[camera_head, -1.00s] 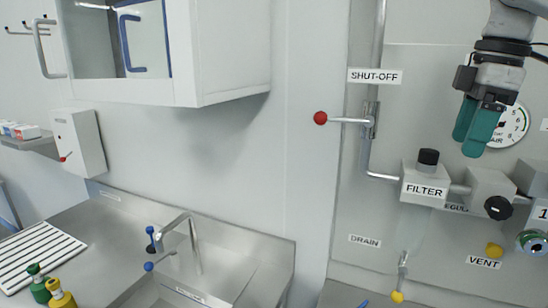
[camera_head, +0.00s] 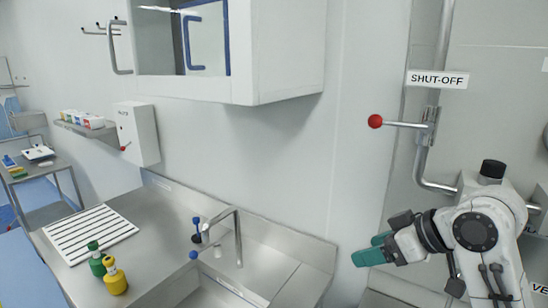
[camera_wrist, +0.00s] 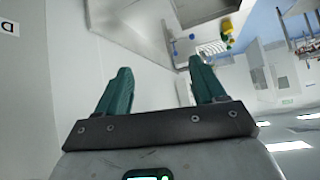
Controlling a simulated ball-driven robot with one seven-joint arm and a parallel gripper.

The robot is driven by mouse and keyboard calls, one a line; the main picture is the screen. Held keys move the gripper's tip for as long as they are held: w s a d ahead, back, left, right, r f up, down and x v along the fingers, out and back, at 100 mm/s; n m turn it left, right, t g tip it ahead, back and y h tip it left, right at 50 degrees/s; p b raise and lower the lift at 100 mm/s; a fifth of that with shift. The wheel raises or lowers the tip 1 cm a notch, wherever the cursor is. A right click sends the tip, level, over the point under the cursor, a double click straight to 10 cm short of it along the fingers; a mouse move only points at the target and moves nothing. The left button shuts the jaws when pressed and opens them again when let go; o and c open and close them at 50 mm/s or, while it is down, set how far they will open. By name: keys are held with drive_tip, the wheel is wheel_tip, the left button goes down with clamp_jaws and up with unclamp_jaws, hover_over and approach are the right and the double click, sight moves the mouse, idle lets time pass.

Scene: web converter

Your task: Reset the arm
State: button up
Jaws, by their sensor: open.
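My gripper (camera_head: 372,252) is at the lower right of the head view, pointing left in front of the wall panel and right of the sink counter. In the wrist view its two green fingers (camera_wrist: 161,85) are spread apart with nothing between them. My arm is folded at the lower right and hides part of the panel's fittings.
The shut-off lever (camera_head: 400,124) with a red knob sticks out left from its pipe above my gripper. A sink counter (camera_head: 150,222) holds a faucet (camera_head: 238,235), a green bottle (camera_head: 96,258) and a yellow bottle (camera_head: 115,277). A wall cabinet (camera_head: 275,50) hangs above.

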drive_tip(key=s+a+f+m, duration=0.25)
drive_tip(key=s+f, duration=0.25)
drive_tip(key=f, duration=0.5)
drive_tip(key=s+d+f+m+g+h+b, duration=0.1)
drive_tip(key=s+d+f+m+h, duration=0.1)
drive_tip(key=s+f, duration=0.7)
drive_tip(key=s+d+f+m+g+h+b, duration=0.2)
drive_tip(key=s+d+f, duration=0.3)
drive_tip(key=s+f, duration=0.4)
drive_tip(key=s+d+f+m+g+h+b, duration=0.2)
drive_tip(key=s+f, duration=0.7)
drive_tip(key=s, duration=0.6)
drive_tip(key=shift+d+f+h, duration=0.2)
drive_tip(key=shift+d+h, duration=0.2)
drive_tip(key=shift+d, duration=0.3)
drive_tip(key=shift+w, duration=0.1)
drive_tip(key=shift+c, duration=0.4)
